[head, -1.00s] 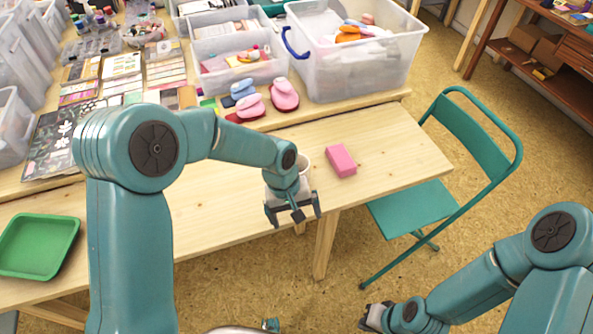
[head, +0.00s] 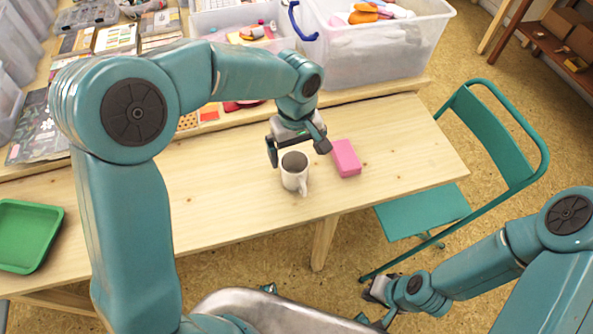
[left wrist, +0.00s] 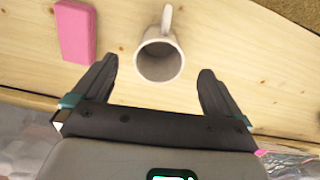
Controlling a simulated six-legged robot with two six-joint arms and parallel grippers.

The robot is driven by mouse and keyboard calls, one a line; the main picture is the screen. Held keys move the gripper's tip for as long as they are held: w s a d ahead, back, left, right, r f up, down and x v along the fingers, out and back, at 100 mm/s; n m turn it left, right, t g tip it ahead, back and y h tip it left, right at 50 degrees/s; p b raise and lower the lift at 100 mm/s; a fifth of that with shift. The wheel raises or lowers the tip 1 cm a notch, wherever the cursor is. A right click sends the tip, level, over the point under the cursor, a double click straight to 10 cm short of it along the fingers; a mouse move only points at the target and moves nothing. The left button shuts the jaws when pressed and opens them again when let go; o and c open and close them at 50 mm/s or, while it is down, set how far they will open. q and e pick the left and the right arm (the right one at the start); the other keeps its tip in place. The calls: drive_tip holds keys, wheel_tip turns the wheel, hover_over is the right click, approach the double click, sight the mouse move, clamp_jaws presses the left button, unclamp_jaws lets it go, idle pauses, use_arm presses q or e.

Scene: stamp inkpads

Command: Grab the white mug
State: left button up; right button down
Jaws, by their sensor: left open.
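The white mug (head: 296,181) stands upright on the wooden table near its front edge, its handle toward the front right. My left gripper (head: 297,149) is open and empty, just behind and above the mug's rim. In the left wrist view the mug (left wrist: 165,47) shows its dark opening, with one finger of the left gripper (left wrist: 158,70) on either side. No contact between fingers and mug is visible. My right gripper (head: 377,291) is low at the bottom right, far from the mug; its jaws are too small to judge.
A pink block (head: 346,158) lies close to the right of the mug and also shows in the left wrist view (left wrist: 75,31). A green tray (head: 28,236) is at the far left. A green folding chair (head: 425,209) stands at the right. The tabletop left of the mug is clear.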

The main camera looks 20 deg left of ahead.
sight(296, 171)
use_arm(q)
wheel_tip(296, 171, down, 4)
drive_tip(key=shift+s+f, duration=0.15)
drive_tip(key=shift+f, duration=0.1)
drive_tip(key=f, duration=0.5)
drive_tip(key=shift+w+a, duration=0.2)
drive_tip(key=shift+w, duration=0.05)
drive_tip(key=c, duration=1.2)
drive_tip(key=shift+r, duration=0.15)
